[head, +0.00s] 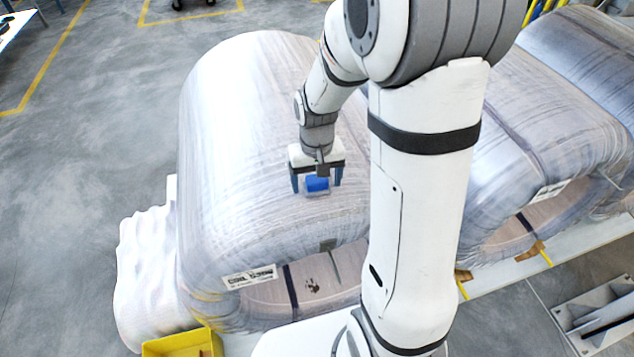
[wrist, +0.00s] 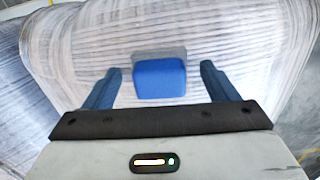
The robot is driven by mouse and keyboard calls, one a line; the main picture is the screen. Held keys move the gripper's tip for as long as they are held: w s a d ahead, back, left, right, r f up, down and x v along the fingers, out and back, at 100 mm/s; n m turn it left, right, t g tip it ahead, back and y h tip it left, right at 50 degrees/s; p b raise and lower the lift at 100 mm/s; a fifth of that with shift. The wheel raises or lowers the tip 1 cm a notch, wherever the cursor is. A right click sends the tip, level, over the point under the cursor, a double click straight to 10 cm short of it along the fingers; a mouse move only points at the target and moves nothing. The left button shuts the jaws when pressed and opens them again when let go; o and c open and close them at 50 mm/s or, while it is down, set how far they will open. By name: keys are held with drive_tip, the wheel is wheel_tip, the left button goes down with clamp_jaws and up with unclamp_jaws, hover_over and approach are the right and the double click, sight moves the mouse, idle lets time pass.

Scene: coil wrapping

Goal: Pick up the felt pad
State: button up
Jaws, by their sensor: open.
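The felt pad shows in the wrist view as a blue block (wrist: 160,79) with a grey strip along its far side. It rests on top of the wrapped coil (head: 240,110). In the head view the blue pad (head: 317,184) sits just below my gripper (head: 317,186). My gripper is open, with one blue finger on each side of the pad and a gap on both sides. In the wrist view the fingertips (wrist: 160,78) reach about level with the pad. I cannot tell how far above the coil surface they are.
More wrapped coils (head: 545,120) stand to the right, behind my arm. A yellow bin (head: 183,344) is at the bottom left, near white crumpled wrap (head: 150,270). A grey metal frame (head: 600,318) lies at the bottom right. The floor (head: 90,150) at left is clear.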

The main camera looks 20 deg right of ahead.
drive_tip(key=c, duration=1.1)
drive_tip(key=shift+r, duration=0.15)
wheel_tip(320, 180, up, 10)
drive_tip(key=shift+f, duration=0.1)
drive_tip(key=o, duration=0.4)
drive_tip(key=shift+c, duration=1.3)
